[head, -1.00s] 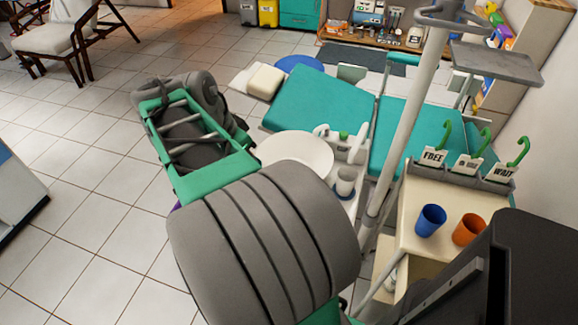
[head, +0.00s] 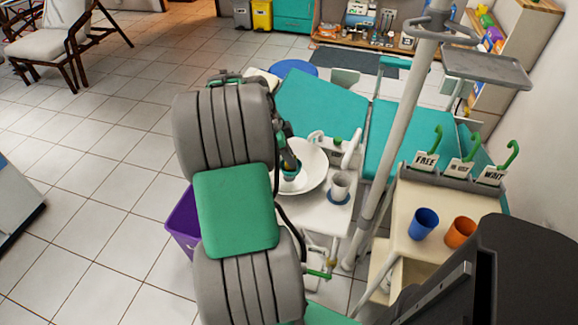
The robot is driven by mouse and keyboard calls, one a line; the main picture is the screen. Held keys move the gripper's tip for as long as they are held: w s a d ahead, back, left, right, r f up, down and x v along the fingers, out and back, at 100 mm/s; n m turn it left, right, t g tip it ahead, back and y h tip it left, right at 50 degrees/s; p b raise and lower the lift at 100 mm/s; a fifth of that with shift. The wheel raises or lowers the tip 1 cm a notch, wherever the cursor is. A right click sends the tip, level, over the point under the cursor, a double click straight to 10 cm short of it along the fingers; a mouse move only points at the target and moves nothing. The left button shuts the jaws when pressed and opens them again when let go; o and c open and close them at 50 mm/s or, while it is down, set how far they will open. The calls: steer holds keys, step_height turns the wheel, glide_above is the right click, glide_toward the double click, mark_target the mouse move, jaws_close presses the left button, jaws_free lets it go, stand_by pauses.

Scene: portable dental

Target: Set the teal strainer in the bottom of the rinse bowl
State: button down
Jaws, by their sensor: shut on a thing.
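The white rinse bowl (head: 313,165) stands in the middle of the head view, its left side hidden behind my arm. My gripper (head: 290,172) is dark and small in the picture, pointing down over the left part of the bowl. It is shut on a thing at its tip. A small teal patch, the strainer (head: 289,177), shows there at the bowl. I cannot tell whether the strainer touches the bowl's bottom.
A white cup (head: 340,187) stands on the unit right of the bowl, near a white spout. A pale pole (head: 386,140) rises farther right. Blue (head: 423,223) and orange (head: 460,232) cups stand on the cream cabinet. A purple bin (head: 183,222) is left of my arm.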

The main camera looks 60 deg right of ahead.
steer(key=shift+w+d+f, duration=0.2)
steer(key=shift+d+f, duration=0.1)
steer(key=shift+f, duration=0.1)
steer(key=shift+w+d+f, duration=0.1)
steer(key=shift+f, duration=0.8)
steer(key=shift+w+d+f, duration=0.1)
steer(key=shift+f, duration=0.8)
steer(key=shift+f, duration=0.25)
steer(key=c, duration=1.5)
jaws_free()
steer(key=shift+r, duration=0.1)
steer(key=shift+c, duration=0.2)
